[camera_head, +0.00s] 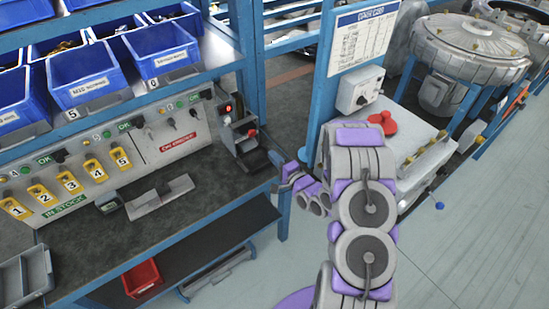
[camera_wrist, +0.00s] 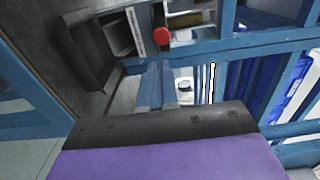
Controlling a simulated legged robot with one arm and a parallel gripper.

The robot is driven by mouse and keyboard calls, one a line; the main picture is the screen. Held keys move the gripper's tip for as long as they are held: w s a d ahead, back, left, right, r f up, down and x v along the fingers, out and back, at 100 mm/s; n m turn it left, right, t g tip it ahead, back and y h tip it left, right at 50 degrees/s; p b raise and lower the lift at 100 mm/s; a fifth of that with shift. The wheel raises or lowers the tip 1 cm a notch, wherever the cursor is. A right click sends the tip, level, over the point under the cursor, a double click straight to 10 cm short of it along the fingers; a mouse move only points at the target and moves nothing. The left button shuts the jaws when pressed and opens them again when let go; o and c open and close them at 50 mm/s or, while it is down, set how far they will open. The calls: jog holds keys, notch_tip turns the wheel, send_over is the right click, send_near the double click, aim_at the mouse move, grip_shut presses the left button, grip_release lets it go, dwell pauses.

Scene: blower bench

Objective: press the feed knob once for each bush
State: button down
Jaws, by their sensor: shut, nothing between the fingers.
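A red round knob (camera_head: 252,132) sits on a small grey device (camera_head: 240,125) with a red display, at the right end of the bench. The wrist view also shows a red knob (camera_wrist: 161,36) near the top centre, beside a white label strip. My gripper (camera_head: 275,158) is shut and empty, just right of and below the device, apart from the knob. Its dark front edge and purple body fill the lower part of the wrist view (camera_wrist: 165,125). I cannot make out any bush for certain.
Blue bins (camera_head: 85,75) stand on the shelf above. A blue post (camera_head: 320,90) rises beside my arm. A machine table (camera_head: 400,135) with a red handle (camera_head: 383,121) stands right.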

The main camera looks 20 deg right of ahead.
aim_at(253, 135)
jog(key=b+x, duration=0.2)
jog(key=x, duration=0.9)
jog(key=shift+b, duration=0.35)
jog(key=shift+a, duration=0.1)
